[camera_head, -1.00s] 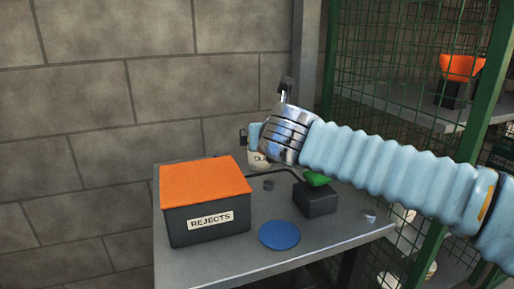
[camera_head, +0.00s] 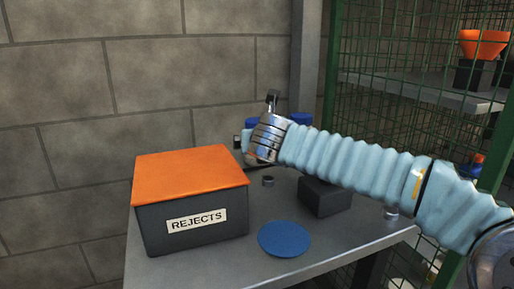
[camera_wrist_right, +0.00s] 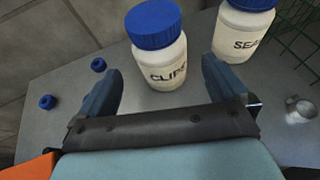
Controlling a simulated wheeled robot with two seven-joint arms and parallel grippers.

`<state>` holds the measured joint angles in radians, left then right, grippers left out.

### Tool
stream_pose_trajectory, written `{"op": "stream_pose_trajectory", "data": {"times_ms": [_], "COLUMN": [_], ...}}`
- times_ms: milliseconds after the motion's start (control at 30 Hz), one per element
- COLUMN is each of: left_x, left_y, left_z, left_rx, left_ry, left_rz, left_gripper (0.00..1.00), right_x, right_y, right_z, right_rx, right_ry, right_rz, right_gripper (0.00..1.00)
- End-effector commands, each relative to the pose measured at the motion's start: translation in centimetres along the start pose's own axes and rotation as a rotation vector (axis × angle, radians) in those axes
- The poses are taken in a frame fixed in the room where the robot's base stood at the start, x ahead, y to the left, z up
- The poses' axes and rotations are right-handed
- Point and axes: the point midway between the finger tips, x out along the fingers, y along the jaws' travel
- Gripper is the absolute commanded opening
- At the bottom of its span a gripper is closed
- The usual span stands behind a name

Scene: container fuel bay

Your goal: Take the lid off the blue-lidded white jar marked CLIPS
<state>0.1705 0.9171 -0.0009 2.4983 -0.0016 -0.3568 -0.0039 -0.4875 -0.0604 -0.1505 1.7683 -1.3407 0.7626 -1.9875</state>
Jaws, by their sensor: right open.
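The white jar marked CLIPS (camera_wrist_right: 160,68) stands upright on the table, its blue lid (camera_wrist_right: 153,23) on top, in the right wrist view. My right gripper (camera_wrist_right: 161,74) is open, one finger on each side of the jar's near side; contact cannot be told. In the head view my right arm hides most of the jar; a blue lid (camera_head: 252,122) shows just behind the hand. My left gripper is not in view.
A second blue-lidded white jar (camera_wrist_right: 246,30), its label partly cut off, stands to the right. An orange-topped REJECTS box (camera_head: 190,222), a blue disc (camera_head: 284,239) and a dark block (camera_head: 325,198) share the table. Green mesh (camera_head: 400,60) lies at right.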

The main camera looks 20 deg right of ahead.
Motion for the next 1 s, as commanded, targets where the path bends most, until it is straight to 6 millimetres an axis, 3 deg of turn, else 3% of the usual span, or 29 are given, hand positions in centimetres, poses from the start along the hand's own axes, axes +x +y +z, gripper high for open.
{"op": "stream_pose_trajectory", "data": {"times_ms": [267,500,800,1000], "left_x": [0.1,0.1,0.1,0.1], "left_y": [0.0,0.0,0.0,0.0], "left_z": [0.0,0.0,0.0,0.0], "left_rx": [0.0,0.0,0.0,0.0], "left_ry": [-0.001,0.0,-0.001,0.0], "left_rz": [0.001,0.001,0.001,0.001], "left_gripper": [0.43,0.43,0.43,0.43], "right_x": [2.8,6.5,7.1,7.1], "right_y": [0.0,-0.1,-0.1,-0.1], "right_z": [0.2,0.8,0.8,0.8], "right_rx": [0.0,0.0,0.0,0.0], "right_ry": [0.0,0.0,-0.001,-0.001], "right_rz": [-0.001,0.0,0.001,0.001], "right_gripper": [1.0,1.0,1.0,0.71]}}
